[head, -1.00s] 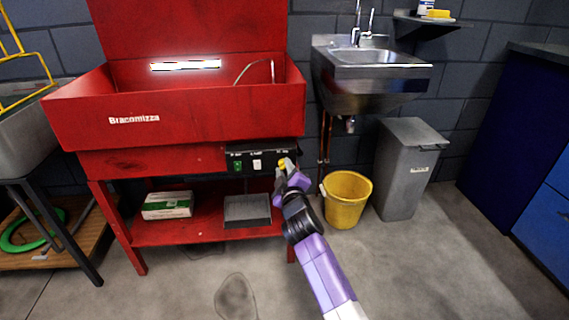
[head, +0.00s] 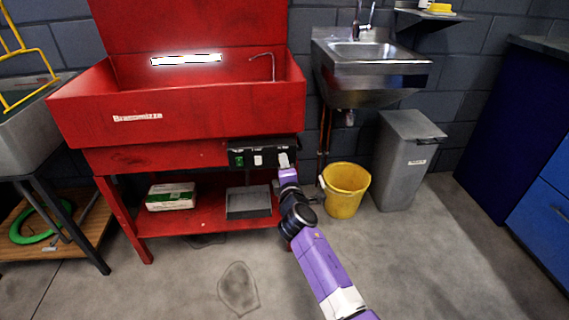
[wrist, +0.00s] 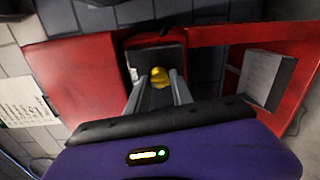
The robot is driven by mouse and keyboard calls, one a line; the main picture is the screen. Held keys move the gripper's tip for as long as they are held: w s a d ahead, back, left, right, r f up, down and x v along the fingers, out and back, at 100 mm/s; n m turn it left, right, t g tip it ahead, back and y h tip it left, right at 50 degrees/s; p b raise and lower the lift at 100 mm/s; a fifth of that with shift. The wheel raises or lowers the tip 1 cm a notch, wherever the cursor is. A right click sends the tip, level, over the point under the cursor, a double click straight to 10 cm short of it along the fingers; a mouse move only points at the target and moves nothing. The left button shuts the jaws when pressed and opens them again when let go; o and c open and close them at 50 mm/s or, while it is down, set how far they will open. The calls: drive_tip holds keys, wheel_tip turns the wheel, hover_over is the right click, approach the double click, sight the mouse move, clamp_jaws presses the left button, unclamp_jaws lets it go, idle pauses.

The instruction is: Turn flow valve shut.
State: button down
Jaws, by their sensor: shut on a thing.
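The flow valve shows as a yellow knob (wrist: 158,77) on the dark control panel of the red parts washer. In the wrist view it sits between the two grey fingers of my gripper (wrist: 158,92), which is shut on it. In the head view my gripper (head: 284,164) is at the right end of the control panel (head: 250,153) and hides the knob. A green switch and a white switch show left of it. A thin spout (head: 272,68) stands in the washer's red basin (head: 200,115).
A box (head: 171,196) and a grey tray (head: 248,203) rest on the washer's lower shelf. The floor in front is mostly clear.

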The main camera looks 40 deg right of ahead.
drive_tip(key=shift+r+n, duration=0.1)
drive_tip(key=shift+n, duration=0.3)
drive_tip(key=c, duration=1.1)
unclamp_jaws()
drive_tip(key=shift+c, duration=0.2)
drive_tip(key=p+v, duration=0.2)
drive_tip(key=v, duration=0.5)
drive_tip(key=shift+s+a, duration=0.25)
drive_tip(key=shift+s, duration=0.1)
